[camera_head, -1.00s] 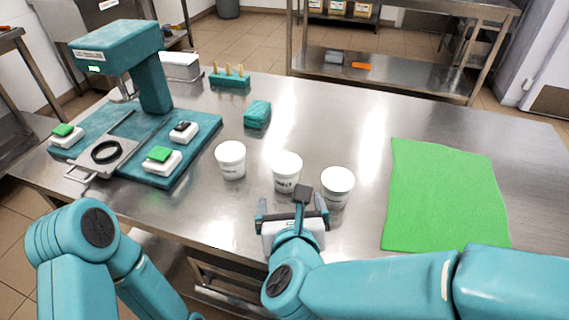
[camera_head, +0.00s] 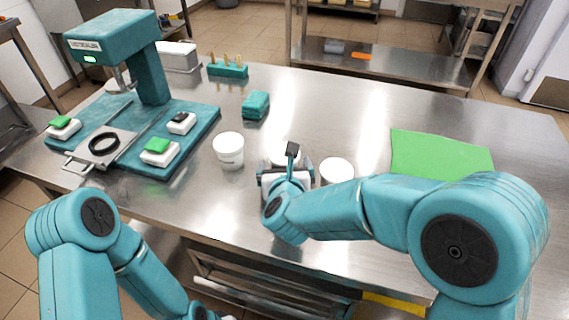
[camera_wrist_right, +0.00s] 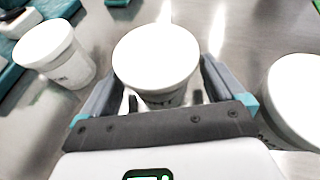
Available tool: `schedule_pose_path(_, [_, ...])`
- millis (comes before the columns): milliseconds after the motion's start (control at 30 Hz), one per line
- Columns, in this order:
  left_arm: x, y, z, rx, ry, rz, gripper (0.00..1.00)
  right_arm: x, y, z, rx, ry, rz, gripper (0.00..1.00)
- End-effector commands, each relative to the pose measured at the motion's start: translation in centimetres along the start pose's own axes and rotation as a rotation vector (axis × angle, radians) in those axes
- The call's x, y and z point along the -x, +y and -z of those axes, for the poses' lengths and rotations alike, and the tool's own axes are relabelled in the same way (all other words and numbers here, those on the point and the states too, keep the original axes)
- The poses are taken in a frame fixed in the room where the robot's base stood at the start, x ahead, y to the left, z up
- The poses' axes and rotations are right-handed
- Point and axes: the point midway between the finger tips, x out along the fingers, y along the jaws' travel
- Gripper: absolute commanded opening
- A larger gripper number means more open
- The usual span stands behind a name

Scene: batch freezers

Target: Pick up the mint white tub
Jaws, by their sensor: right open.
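Three white lidded tubs stand upright in a row on the steel table: a left tub (camera_head: 229,150), a middle tub (camera_head: 277,158) and a right tub (camera_head: 337,170). Their dark labels are too small to read, so I cannot tell which is mint. My right gripper (camera_head: 286,168) is open at the middle tub and hides most of it in the head view. In the right wrist view the middle tub (camera_wrist_right: 155,62) sits between the open fingers, the left tub (camera_wrist_right: 55,53) and right tub (camera_wrist_right: 298,95) outside them. My left gripper is out of view.
A teal machine (camera_head: 150,75) with a ring holder and small green-topped and black-topped blocks stands at left. A teal block (camera_head: 255,105) and a teal rack (camera_head: 228,68) lie behind the tubs. A green mat (camera_head: 440,153) lies at right. The table's middle back is clear.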

Motion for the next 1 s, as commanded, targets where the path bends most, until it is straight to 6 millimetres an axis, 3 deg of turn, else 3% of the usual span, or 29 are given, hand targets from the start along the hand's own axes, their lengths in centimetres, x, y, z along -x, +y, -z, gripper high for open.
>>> schedule_pose_path(133, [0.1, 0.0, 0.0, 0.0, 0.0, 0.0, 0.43, -1.6, -0.1, -0.1, -0.001, -0.001, 0.001, 0.96])
schedule_pose_path(367, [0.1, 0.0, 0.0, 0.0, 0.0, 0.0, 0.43, -1.7, -0.1, -0.1, 0.0, -0.002, 0.0, 0.96])
schedule_pose_path(500, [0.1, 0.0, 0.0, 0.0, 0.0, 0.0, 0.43, -1.7, -0.1, -0.1, 0.0, -0.002, 0.0, 0.51])
schedule_pose_path(567, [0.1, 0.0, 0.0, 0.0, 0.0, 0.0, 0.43, -1.6, -0.1, -0.1, 0.0, -0.002, 0.0, 0.36])
schedule_pose_path(867, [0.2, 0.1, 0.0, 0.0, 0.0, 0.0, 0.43, -1.6, -0.1, -0.4, -0.001, -0.003, 0.0, 0.35])
schedule_pose_path(1000, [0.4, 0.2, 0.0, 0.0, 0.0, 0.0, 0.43, -1.1, -0.1, -1.5, -0.002, -0.004, 0.0, 0.35])
